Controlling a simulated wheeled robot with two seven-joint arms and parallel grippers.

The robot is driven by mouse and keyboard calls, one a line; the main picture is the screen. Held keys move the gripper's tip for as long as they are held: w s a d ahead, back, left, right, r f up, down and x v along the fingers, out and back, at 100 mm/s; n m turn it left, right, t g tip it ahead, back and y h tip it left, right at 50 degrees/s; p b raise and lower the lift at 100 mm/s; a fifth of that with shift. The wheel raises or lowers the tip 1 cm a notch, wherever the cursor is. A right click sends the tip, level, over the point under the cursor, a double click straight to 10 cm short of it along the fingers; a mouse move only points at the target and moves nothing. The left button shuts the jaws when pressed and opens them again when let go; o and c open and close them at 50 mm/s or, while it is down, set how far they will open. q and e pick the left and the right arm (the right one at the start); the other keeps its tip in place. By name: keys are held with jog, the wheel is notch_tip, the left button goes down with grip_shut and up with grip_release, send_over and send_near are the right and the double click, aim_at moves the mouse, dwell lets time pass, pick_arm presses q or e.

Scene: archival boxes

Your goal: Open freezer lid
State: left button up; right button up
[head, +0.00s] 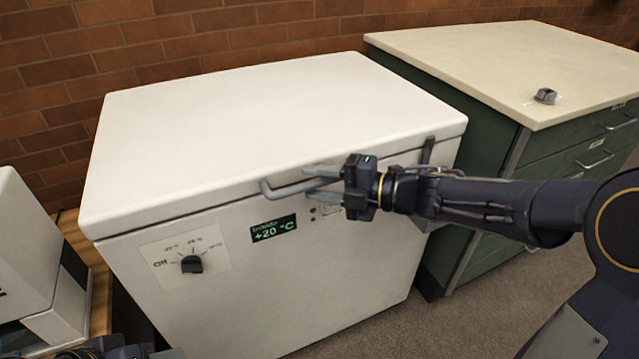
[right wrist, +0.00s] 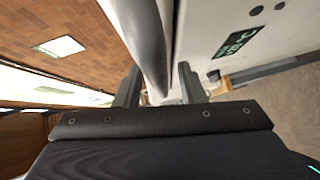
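The white chest freezer (head: 330,270) stands against the brick wall with its lid (head: 270,110) down. A grey bar handle (head: 284,189) runs along the lid's front edge; it also shows in the right wrist view (right wrist: 146,35). My right gripper (head: 318,184) reaches in from the right, its fingers open, one above and one below the handle. In the right wrist view the fingers stand apart with the handle between them, and I see no firm grip. Part of my left gripper (head: 115,350) shows at the bottom left edge; its fingers are hidden.
The freezer front has a dial (head: 191,264) and a green display (head: 273,229) reading +20 °C. A green drawer cabinet (head: 490,190) with a cream top stands close on the right, a small metal object (head: 545,96) on it. White boxes (head: 35,260) stand at the left.

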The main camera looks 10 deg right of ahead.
grip_shut()
jog(key=w+a+r+p, duration=0.1)
jog(key=w+r+p, duration=0.3)
jog(key=r+p, duration=0.7)
jog(key=w+a+r+p, duration=0.1)
jog(key=w+r+p, duration=0.3)
jog(key=r+p, duration=0.7)
jog(key=w+a+r+m+h+p, duration=0.1)
jog(key=w+r+p, duration=0.3)
jog(key=r+p, duration=0.8)
jog(key=shift+a+p, duration=0.4)
jog(key=shift+p, duration=0.4)
